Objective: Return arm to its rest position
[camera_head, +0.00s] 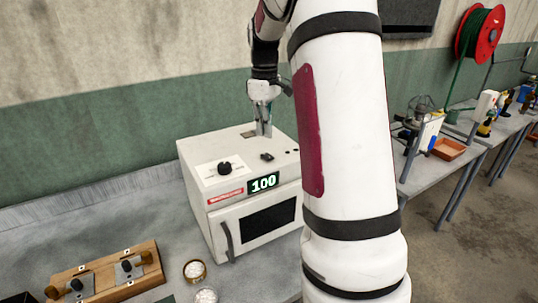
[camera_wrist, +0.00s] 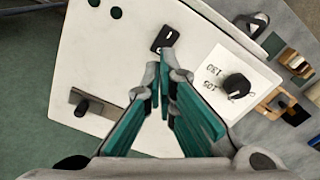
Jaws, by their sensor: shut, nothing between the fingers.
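My gripper (camera_head: 265,130) is at the end of my raised arm, above the top of a white oven-like box (camera_head: 218,170). In the wrist view my gripper (camera_wrist: 162,70) has its teal-padded fingers together at the tips with nothing between them. The tips point at the box top (camera_wrist: 110,70), close to a small black switch (camera_wrist: 165,40). I cannot tell whether they touch it. The box has a lit display (camera_head: 263,183) reading 100, and a black dial (camera_wrist: 237,86) on its top. Its front door (camera_head: 268,222) looks shut.
A wooden board (camera_head: 147,281) with metal fittings and two small round containers (camera_head: 194,271) (camera_head: 205,296) lie on the grey bench (camera_head: 110,225) in front of the box. A wall stands behind.

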